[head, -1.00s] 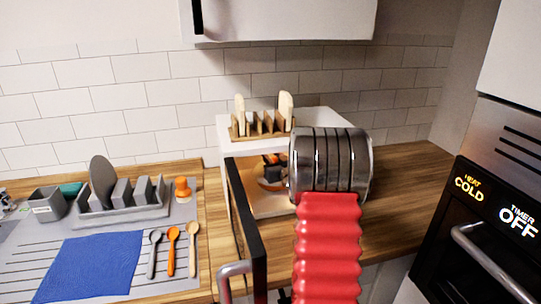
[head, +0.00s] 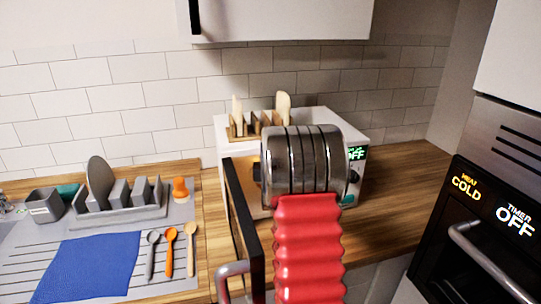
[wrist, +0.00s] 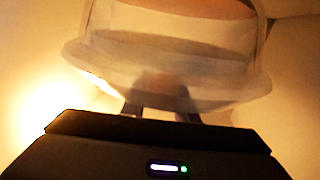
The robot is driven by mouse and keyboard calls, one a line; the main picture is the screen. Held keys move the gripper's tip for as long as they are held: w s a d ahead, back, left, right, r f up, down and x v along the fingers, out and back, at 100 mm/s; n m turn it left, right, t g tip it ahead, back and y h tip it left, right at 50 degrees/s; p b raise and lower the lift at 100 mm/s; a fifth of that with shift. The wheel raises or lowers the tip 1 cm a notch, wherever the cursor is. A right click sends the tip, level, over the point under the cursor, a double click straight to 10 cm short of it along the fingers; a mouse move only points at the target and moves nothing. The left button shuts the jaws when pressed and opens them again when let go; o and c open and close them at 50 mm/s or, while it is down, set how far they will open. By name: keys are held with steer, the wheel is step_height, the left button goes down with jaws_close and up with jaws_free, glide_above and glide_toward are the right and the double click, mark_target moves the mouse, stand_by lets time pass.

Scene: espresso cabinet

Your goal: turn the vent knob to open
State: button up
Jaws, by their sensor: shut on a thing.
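The white cabinet (head: 315,116) stands on the counter with its black-edged door (head: 243,225) swung open towards me. A green lit display reading OFF (head: 356,153) shows on its front right, with a small teal spot (head: 348,200) below. I cannot tell whether that spot is the vent knob; no knob can be made out clearly. My gripper (wrist: 160,112) shows in the wrist view, its fingers shut at the lower edge of a pale, translucent round thing (wrist: 165,65) in warm light. In the head view my silver and red arm hides the gripper and most of the cabinet's inside.
A wooden rack (head: 255,128) with pale pieces stands on the cabinet top. At left are a grey drainer (head: 120,212), a blue cloth (head: 90,266) and several spoons. A black oven (head: 490,215) stands at right. The counter right of the cabinet (head: 400,180) is clear.

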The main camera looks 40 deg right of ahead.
steer(key=shift+s+d+m+g+h, duration=0.15)
steer(key=shift+m+g+h, duration=0.75)
steer(key=shift+g+h, duration=0.1)
steer(key=shift+d, duration=0.1)
steer(key=o, duration=1.1)
steer(key=shift+w+a+n+t+y, duration=0.1)
steer(key=shift+a+n+t+y, duration=0.05)
steer(key=shift+n+t+y, duration=0.6)
steer(key=shift+w+a+n+t+y, duration=0.2)
steer(key=shift+n+t+y, duration=0.4)
steer(key=shift+y, duration=0.25)
steer(key=shift+w+a+n+t+y, duration=0.1)
steer(key=shift+a+n+t+y, duration=0.05)
steer(key=shift+n+t+y, duration=0.6)
steer(key=shift+w+a+n+t+y, duration=0.15)
steer(key=shift+n+t+y, duration=0.2)
steer(key=shift+y, duration=0.35)
steer(key=shift+s+a+n+t+y, duration=0.1)
steer(key=shift+n+t+y, duration=0.05)
steer(key=shift+n+y, duration=0.4)
